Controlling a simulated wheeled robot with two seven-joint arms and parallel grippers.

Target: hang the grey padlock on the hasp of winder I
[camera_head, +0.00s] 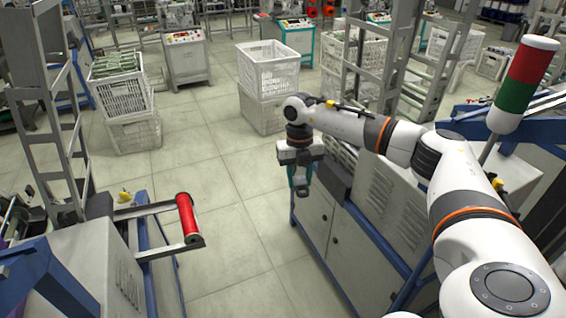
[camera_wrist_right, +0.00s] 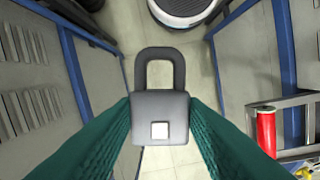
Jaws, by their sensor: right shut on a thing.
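The grey padlock (camera_wrist_right: 160,118) is in the middle of the right wrist view, with its dark shackle (camera_wrist_right: 160,66) pointing up in the picture and a pale square on its body. My right gripper (camera_wrist_right: 159,112) is shut on the padlock body, with a green finger on each side. In the head view my right gripper (camera_head: 300,187) points down beside the grey cabinet at the centre, above the floor. I cannot make out a hasp or a label for winder I in either view. My left gripper is not in view.
A grey cabinet with a blue frame (camera_head: 313,222) stands right beside the right gripper. A red roller (camera_head: 187,217) on a bracket juts out at the left. Stacked white crates (camera_head: 268,76) stand behind. The tiled aisle (camera_head: 225,235) between the machines is clear.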

